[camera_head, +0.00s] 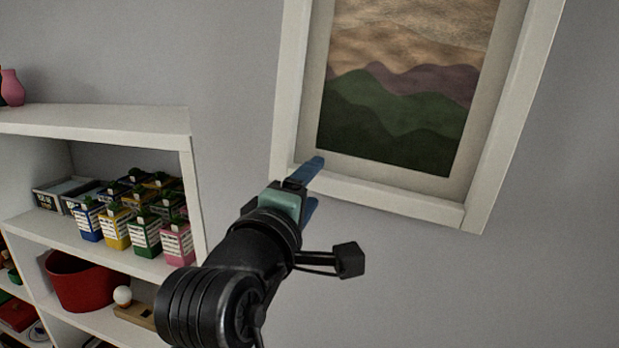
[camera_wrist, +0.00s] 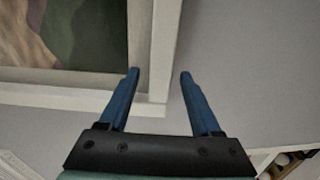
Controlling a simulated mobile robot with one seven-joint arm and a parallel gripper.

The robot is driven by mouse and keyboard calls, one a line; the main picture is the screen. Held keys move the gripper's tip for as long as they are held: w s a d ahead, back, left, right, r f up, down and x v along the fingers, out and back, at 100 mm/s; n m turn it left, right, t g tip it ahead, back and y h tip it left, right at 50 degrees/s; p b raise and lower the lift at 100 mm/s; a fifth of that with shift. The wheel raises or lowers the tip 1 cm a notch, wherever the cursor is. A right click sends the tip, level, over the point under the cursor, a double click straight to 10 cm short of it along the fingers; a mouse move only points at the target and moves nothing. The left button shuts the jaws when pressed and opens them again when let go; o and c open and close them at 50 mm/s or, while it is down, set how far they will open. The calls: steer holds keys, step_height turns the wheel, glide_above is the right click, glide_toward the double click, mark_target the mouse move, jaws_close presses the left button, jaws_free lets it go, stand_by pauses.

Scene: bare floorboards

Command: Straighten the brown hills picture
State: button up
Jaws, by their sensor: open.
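The hills picture (camera_head: 390,195) hangs on the grey wall in a white frame, with layered brown, purple and green hills. It looks tilted in the head view, its bottom rail sloping down to the right. Its top is out of view. My gripper (camera_head: 314,182) is open at the frame's lower left corner. In the wrist view my gripper (camera_wrist: 160,80) has its left finger over the frame (camera_wrist: 163,35) and its right finger over bare wall, with the frame's side rail showing between them. I cannot tell whether either finger touches the frame.
A white shelf unit (camera_head: 100,118) stands left of my arm. It holds several coloured cartons (camera_head: 118,228), a red bowl (camera_head: 80,283) and a pink vase (camera_head: 11,88) on top. The wall (camera_head: 560,210) below and right of the picture is clear.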

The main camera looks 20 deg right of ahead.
steer(key=shift+w, duration=0.15)
steer(key=shift+c, duration=0.3)
jaws_close()
steer(key=shift+s+d+f+n+p, duration=0.3)
steer(key=shift+d+n+p, duration=0.1)
steer(key=shift+d+p, duration=0.1)
steer(key=shift+s+d+f+n, duration=0.3)
steer(key=shift+d+f+n, duration=0.05)
steer(key=shift+d+n, duration=0.1)
steer(key=shift+o, duration=0.3)
jaws_free()
